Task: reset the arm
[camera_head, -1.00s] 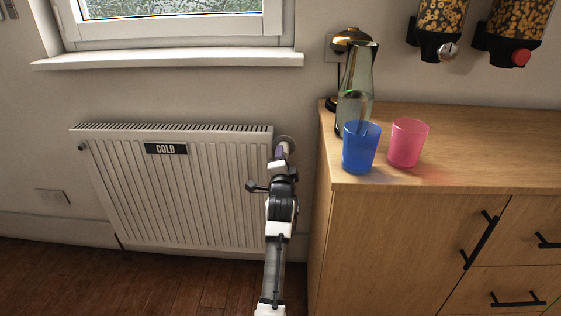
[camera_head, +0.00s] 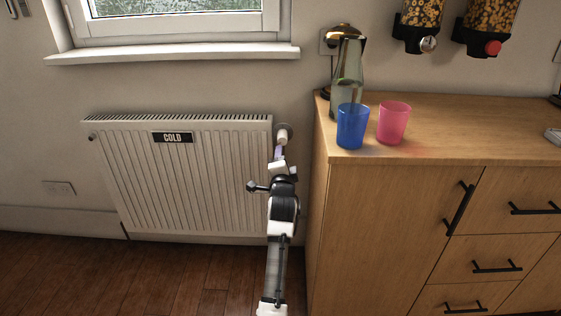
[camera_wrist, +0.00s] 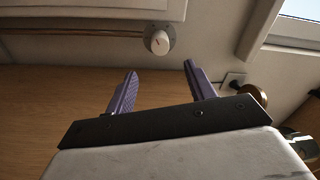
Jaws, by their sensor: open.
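My gripper (camera_head: 279,150) is at the end of my arm, between the radiator's right end and the wooden cabinet. In the wrist view its two purple fingers (camera_wrist: 160,69) are spread apart with nothing between them. A white radiator knob (camera_head: 283,136) sits just beyond the fingertips in the head view. The knob also shows in the wrist view (camera_wrist: 158,41), with a red mark on its face, apart from the fingers. The white radiator (camera_head: 190,185) under the window carries a dark label reading COLD (camera_head: 173,137).
The wooden cabinet (camera_head: 375,200) stands close to the right of my arm. A blue cup (camera_head: 352,127), a pink cup (camera_head: 393,123) and a glass bottle (camera_head: 347,75) stand near its left edge. Dispensers (camera_head: 418,25) hang above. Floor (camera_head: 60,270) is clear at left.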

